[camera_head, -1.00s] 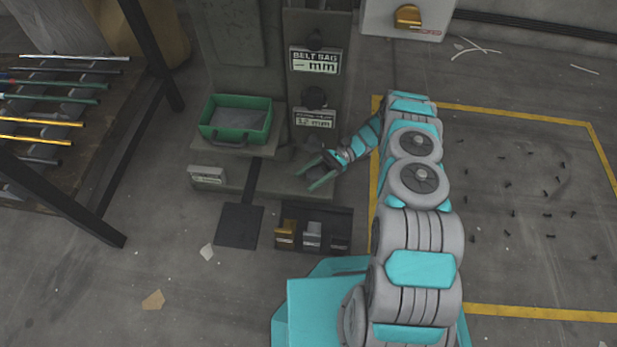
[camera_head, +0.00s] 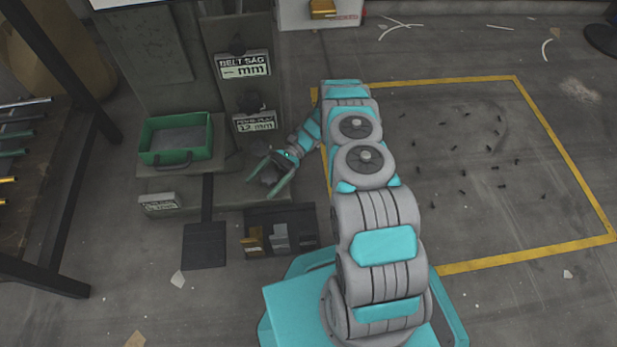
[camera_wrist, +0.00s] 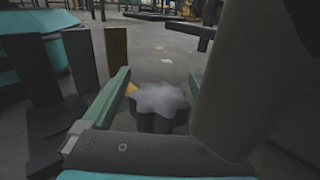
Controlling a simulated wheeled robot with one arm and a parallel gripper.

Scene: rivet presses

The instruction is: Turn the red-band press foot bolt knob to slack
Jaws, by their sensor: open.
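A grey lobed knob (camera_wrist: 158,100) with a small yellow pointer at its left edge sits low in the wrist view, between my fingers. My gripper (camera_wrist: 160,84) is open, with one green finger on each side of the knob; I cannot tell whether either finger touches it. In the head view my gripper (camera_head: 269,189) reaches down at the front right of the grey press (camera_head: 153,60), beside its base. The knob is hard to make out there among the fingers. No red band is visible on the press.
A green tray (camera_head: 176,155) sits on the press ledge. Three pedals, gold (camera_head: 252,239), grey (camera_head: 280,236) and black (camera_head: 307,232), stand just in front of my gripper. A grey post (camera_wrist: 240,75) is close on the right in the wrist view. A rack (camera_head: 65,190) stands left.

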